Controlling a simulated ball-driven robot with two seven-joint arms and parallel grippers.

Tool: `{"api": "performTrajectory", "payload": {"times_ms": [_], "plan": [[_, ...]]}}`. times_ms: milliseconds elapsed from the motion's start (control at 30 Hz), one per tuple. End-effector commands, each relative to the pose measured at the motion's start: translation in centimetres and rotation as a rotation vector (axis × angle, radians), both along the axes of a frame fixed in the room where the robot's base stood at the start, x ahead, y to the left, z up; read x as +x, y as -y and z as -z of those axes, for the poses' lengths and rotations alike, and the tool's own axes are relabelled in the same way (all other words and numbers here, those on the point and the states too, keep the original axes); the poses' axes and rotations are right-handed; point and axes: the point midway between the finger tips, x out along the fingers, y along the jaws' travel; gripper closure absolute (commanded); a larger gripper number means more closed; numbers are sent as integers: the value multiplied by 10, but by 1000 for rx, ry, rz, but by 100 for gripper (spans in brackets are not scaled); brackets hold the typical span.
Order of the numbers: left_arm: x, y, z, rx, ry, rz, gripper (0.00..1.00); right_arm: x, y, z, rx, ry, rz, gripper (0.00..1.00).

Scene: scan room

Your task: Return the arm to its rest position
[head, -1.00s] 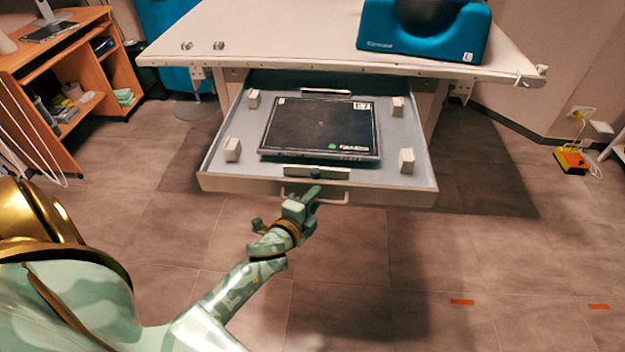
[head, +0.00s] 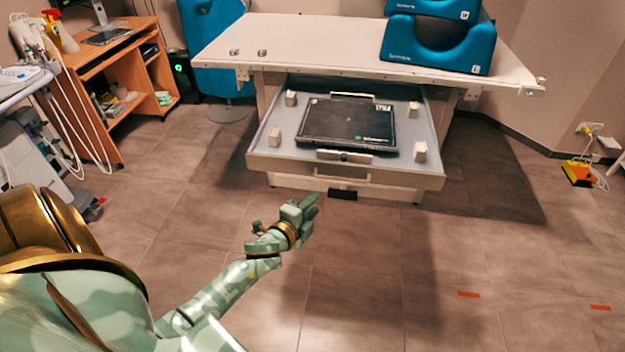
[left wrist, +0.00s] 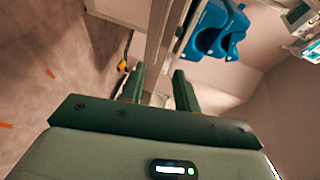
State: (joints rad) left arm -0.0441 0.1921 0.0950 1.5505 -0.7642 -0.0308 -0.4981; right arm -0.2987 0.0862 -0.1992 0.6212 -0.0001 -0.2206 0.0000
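My left gripper (head: 306,206) is in front of the open drawer (head: 262,160) of the white table, over the floor. In the head view it shows below the drawer handle (head: 342,176) and apart from it. In the left wrist view its two fingers (left wrist: 158,84) stand apart with nothing between them. The left arm reaches forward from the lower left. A black flat panel (head: 347,122) lies in the drawer. My right gripper is in neither view.
The white table (head: 330,40) bears blue cushions (head: 438,48) at its right. A wooden desk (head: 95,70) and a cart with hoses (head: 40,150) stand at the left. An orange pedal (head: 578,173) lies on the right. The floor in front is clear.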

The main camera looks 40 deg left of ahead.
Motion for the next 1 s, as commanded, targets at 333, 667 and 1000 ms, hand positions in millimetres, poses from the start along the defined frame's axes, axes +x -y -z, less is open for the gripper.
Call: {"api": "performTrajectory", "payload": {"times_ms": [333, 667, 1000], "plan": [[0, 0, 0, 0, 0, 0, 69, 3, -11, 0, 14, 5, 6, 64], [-30, -1, 81, -337, -152, -132, 69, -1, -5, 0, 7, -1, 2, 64], [-248, 51, 290, -815, -700, -545, 69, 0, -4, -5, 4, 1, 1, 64]]}}
